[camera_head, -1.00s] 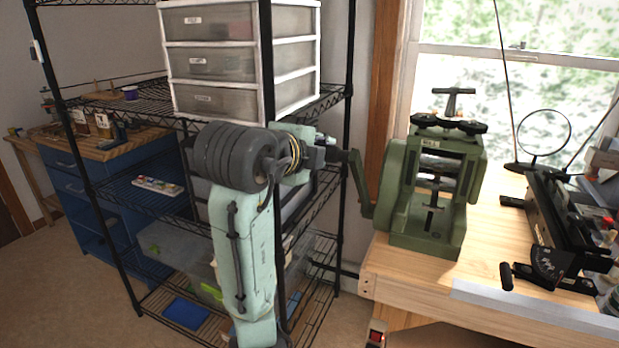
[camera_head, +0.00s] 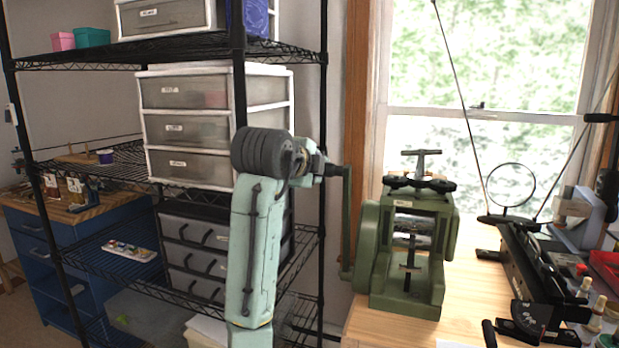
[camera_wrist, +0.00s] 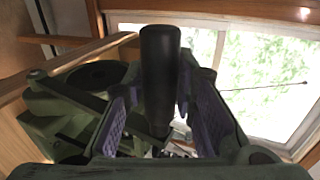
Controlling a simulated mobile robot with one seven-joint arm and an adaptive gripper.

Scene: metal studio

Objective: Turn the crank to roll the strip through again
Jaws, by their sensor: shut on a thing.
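The green rolling mill (camera_head: 409,250) stands on the wooden bench, with a T-handle on top and steel rollers in its frame. Its green crank arm (camera_head: 346,220) runs upright on the left side, with the handle end at the top. My gripper (camera_head: 328,170) is at that top end, shut on the crank handle. In the wrist view the dark crank handle (camera_wrist: 160,75) stands between the two purple-padded fingers of my gripper (camera_wrist: 165,110). The mill body (camera_wrist: 75,105) shows behind at the left. I cannot make out the strip in either view.
A black wire shelf rack (camera_head: 324,120) with drawer units (camera_head: 190,125) stands close behind and left of my arm. The wooden bench (camera_head: 385,328) carries a black bench tool (camera_head: 535,275) at the right. A window is behind the mill.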

